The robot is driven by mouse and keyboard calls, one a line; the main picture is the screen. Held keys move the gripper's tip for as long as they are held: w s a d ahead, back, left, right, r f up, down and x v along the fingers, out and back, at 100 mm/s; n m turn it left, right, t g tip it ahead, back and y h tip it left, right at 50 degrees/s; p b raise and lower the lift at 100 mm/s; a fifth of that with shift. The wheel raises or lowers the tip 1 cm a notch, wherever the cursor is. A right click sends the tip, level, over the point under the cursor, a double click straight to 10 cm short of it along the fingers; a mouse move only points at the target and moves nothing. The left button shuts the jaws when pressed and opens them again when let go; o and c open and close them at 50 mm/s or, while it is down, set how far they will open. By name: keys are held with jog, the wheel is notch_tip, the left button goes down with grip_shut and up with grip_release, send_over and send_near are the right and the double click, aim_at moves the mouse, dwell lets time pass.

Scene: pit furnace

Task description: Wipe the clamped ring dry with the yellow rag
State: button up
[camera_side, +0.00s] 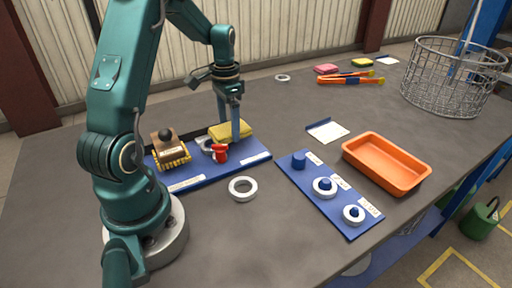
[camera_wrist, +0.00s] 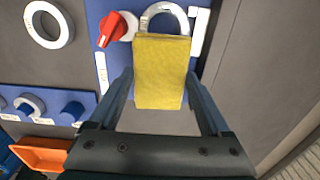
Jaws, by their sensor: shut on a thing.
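The yellow rag (camera_side: 231,130) is a thick folded block at the back of the blue board (camera_side: 205,181). My gripper (camera_side: 236,135) is shut on it, pointing down. In the wrist view the rag (camera_wrist: 161,72) lies between the two fingers of my gripper (camera_wrist: 160,88). The clamped ring (camera_wrist: 165,14) is pale grey and shows as an arch past the rag's far edge; the rag hides its near part. I cannot tell whether rag and ring touch. The red clamp handle (camera_wrist: 118,28) is beside the ring; it also shows in the side view (camera_side: 220,153).
A brush block (camera_side: 170,149) with a black knob is left on the board. A loose white ring (camera_side: 243,188) lies in front. A blue peg board (camera_side: 325,190) holds two rings, beside an orange tray (camera_side: 387,162). Tongs (camera_side: 350,79) and a wire basket (camera_side: 452,78) are farther back.

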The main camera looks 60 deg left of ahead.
jog(key=shift+f, duration=0.4)
jog(key=shift+s, duration=0.15)
jog(key=shift+s, duration=0.85)
jog(key=shift+w, duration=0.1)
jog(key=shift+w+f, duration=0.1)
jog(key=shift+w, duration=0.8)
jog(key=shift+s, duration=1.05)
